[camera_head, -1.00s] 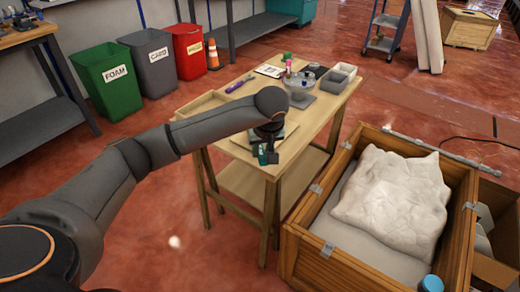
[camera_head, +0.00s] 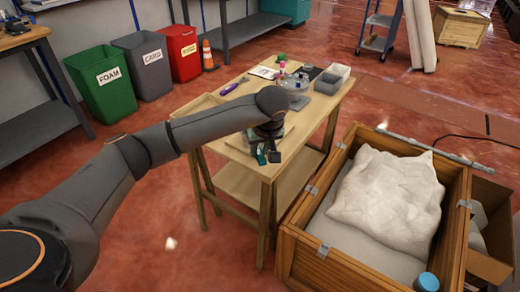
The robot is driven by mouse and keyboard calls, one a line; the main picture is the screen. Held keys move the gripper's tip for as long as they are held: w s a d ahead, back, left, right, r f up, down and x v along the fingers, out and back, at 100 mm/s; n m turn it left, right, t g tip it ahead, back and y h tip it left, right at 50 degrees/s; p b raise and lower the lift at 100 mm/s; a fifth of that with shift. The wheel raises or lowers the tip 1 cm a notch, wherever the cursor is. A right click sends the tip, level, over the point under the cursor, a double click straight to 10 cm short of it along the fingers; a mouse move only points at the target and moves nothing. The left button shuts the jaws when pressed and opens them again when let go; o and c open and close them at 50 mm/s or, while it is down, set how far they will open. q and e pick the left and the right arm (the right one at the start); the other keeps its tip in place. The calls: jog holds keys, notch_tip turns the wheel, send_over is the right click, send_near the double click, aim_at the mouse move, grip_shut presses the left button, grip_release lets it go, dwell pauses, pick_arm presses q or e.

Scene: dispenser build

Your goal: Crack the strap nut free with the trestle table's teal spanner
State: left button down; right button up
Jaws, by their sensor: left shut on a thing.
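My left gripper (camera_head: 267,156) is at the front edge of the wooden trestle table (camera_head: 236,146), pointing down. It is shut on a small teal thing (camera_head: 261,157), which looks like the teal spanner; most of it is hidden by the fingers. Whether it touches the tabletop I cannot tell. The open wooden crate (camera_head: 350,268) stands right of the table, with metal strap brackets (camera_head: 325,250) on its rim. A strap nut is too small to make out. My right gripper is not in view.
A white padded sack (camera_head: 388,195) lies in the crate. A blue-capped thing (camera_head: 427,281) is at its near corner. The table holds a purple-handled tool (camera_head: 235,86), grey bins (camera_head: 327,83) and small items. Red floor is clear left of the table.

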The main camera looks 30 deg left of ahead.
pick_arm(q)
jog(key=shift+r+p, duration=1.1)
jog(key=shift+r, duration=0.6)
jog(key=shift+w, duration=0.1)
